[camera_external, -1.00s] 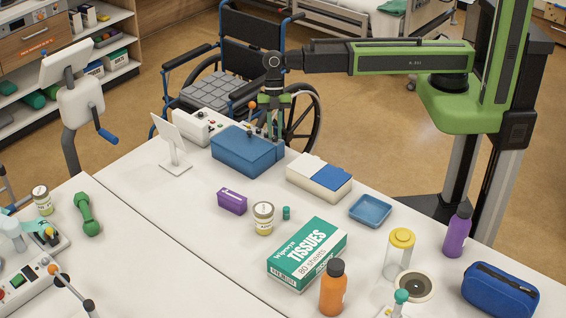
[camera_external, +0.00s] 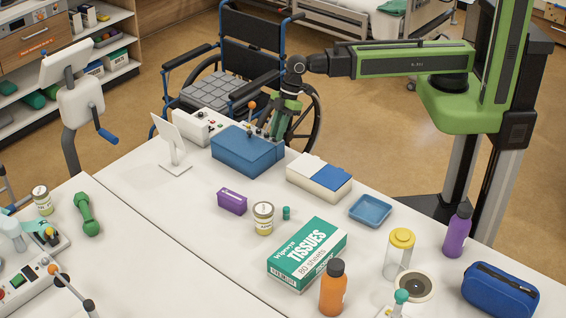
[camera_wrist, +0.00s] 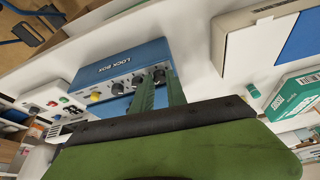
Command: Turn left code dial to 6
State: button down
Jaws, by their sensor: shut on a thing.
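The blue lock box (camera_external: 247,150) stands at the table's back edge. In the wrist view, its dial face (camera_wrist: 115,62) carries a row of dark dials with a yellow knob (camera_wrist: 95,97) at the picture-left end. My gripper (camera_wrist: 160,80) is shut on the dark dial at the picture-right end of the row, the left code dial (camera_wrist: 158,75). The fingers partly cover this dial, and I cannot read its number. In the external view, my gripper (camera_external: 270,133) is tilted behind the box, which hides the fingertips and the dials.
A wheelchair (camera_external: 240,75) is behind the table. The table front holds a tissue box (camera_external: 307,253), bottles and jars.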

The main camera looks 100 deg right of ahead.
jog(key=m, duration=0.2)
jog(key=m+h, duration=0.2)
jog(key=m, duration=0.1)
jog(key=shift+s+a+m+t, duration=0.2)
jog(key=shift+a+m+t, duration=0.1)
jog(key=shift+t, duration=0.1)
jog(key=m, duration=0.1)
jog(key=m+h, duration=0.1)
jog(key=m, duration=0.1)
jog(key=m+h, duration=0.1)
jog(key=m, duration=0.1)
jog(key=shift+w+a, duration=0.1)
jog(key=shift+a, duration=0.15)
jog(key=m, duration=0.2)
jog(key=m+g+h, duration=0.1)
jog(key=m, duration=0.1)
jog(key=shift+w+a+m+h, duration=0.1)
jog(key=shift+a+m+h, duration=0.1)
jog(key=shift+m+h, duration=0.15)
jog(key=shift+m+g+h, duration=0.35)
jog(key=shift+m+g, duration=0.05)
jog(key=shift+m, duration=1.15)
jog(key=c, duration=1.6)
grip_release()
